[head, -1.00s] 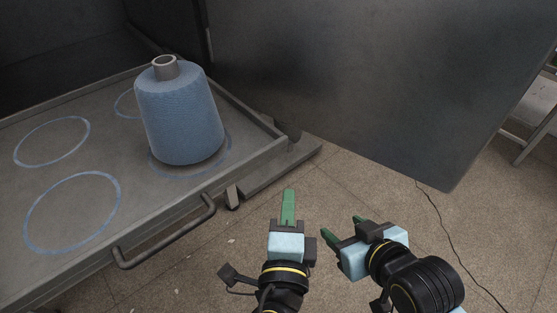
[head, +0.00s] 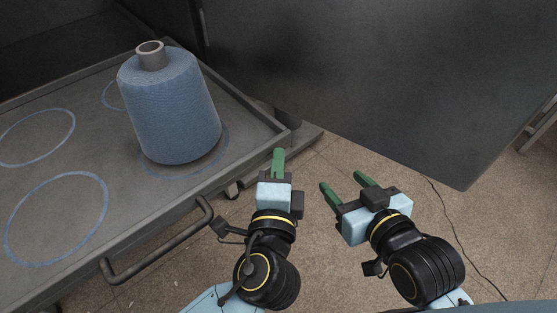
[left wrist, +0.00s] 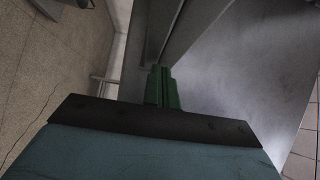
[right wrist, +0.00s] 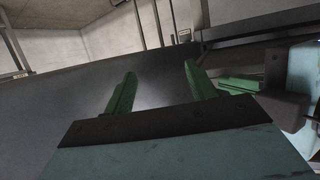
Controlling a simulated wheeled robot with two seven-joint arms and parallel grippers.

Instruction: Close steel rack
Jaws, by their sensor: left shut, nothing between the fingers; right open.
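The steel rack's tray (head: 40,190) is pulled out at the left in the head view, with a bar handle (head: 160,245) on its front edge. A blue yarn cone (head: 170,105) stands upright on it. The rack's large grey door (head: 390,80) stands open to the right; it also fills much of the right wrist view (right wrist: 60,110). My left gripper (head: 278,162) is shut and empty, just right of the tray's front corner. My right gripper (head: 345,187) is open and empty, in front of the door and apart from it.
Blue circles mark empty places on the tray. The speckled floor (head: 330,260) is clear around my grippers. A thin black cable (head: 455,230) lies on the floor at the right. Part of a metal stand (head: 540,125) shows at the far right.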

